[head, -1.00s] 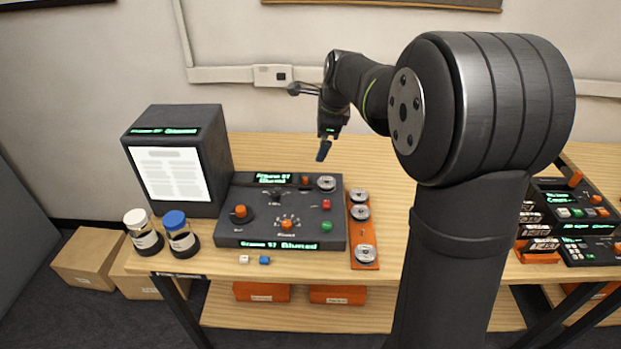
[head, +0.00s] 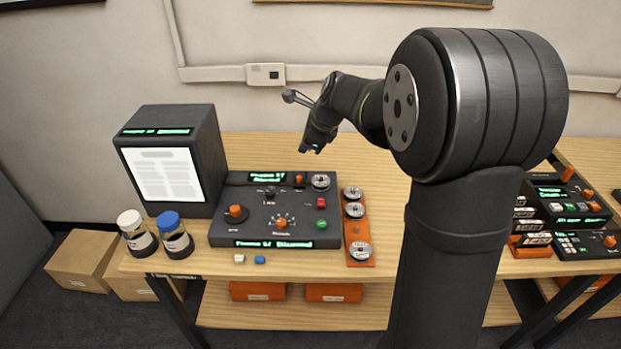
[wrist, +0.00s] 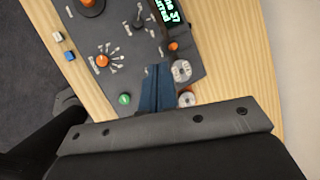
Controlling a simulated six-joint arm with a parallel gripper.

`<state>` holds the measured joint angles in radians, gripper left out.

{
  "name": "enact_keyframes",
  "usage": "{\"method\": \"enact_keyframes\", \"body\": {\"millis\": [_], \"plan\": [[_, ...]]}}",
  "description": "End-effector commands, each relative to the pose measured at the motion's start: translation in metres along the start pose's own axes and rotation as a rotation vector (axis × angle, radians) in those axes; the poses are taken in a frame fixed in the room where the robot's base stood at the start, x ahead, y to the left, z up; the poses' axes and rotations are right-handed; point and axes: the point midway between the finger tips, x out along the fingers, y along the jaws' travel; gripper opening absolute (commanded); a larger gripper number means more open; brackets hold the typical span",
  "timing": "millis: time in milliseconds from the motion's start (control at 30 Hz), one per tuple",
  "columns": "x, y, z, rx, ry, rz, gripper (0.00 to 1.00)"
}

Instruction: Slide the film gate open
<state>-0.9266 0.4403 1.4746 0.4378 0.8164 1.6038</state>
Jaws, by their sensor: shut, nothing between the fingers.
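The dark film reader console (head: 245,209) lies on the wooden table. An orange knob (head: 299,180) stands at its back edge, between the green display (head: 265,177) and a silver reel (head: 320,182); it may be the film gate's handle, but no label is readable. The knob also shows in the wrist view (wrist: 173,46), with the display (wrist: 168,12) beside it. My gripper (head: 310,150) is shut and empty, above and behind the console's back edge in the head view. In the wrist view my closed fingers (wrist: 157,72) overlap the console's right part and hide some of it.
An orange rack (head: 358,232) with silver reels stands right of the console. A dark viewer box (head: 174,158) with a lit page is on the left. Two jars (head: 174,234) stand before it. Small white and blue blocks (head: 260,260) lie in front.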

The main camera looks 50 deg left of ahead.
Motion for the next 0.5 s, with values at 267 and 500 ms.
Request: {"method": "enact_keyframes", "body": {"millis": [267, 500], "plan": [[0.035, 0.025, -0.015, 0.366, -0.162, -0.095, 0.0], [0.054, 0.044, -0.053, 0.692, -0.188, -0.193, 0.0]]}}
